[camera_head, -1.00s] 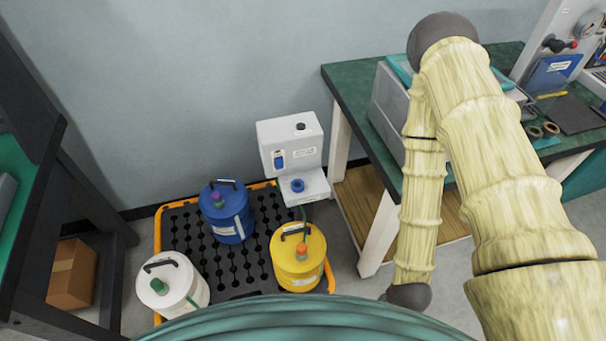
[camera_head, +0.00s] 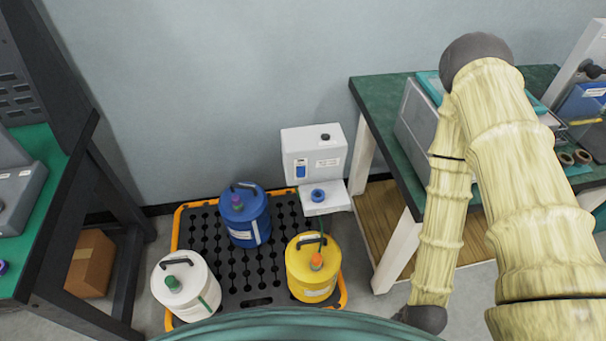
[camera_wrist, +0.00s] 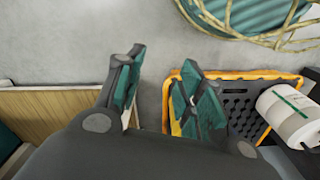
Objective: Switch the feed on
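A white unit (camera_head: 330,153) with a blue switch-like part (camera_head: 300,169) on its front stands against the wall, behind the spill tray. A dark knob (camera_head: 325,136) sits on its top and a blue round cap (camera_head: 318,195) on its lower step. A green tube runs from it towards the yellow canister (camera_head: 314,278). Whether the switch is on cannot be told. My gripper (camera_wrist: 162,80) shows in the wrist view with its fingers apart and nothing between them, above the floor beside the tray. The unit is not visible there, and the head view does not show the gripper.
The black spill tray (camera_head: 190,241) with orange rim also holds a blue canister (camera_head: 246,219) and a white canister (camera_head: 186,285). A green-topped bench (camera_head: 385,97) stands close right of the unit. A dark-framed table (camera_head: 53,220) and cardboard box (camera_head: 91,264) are left.

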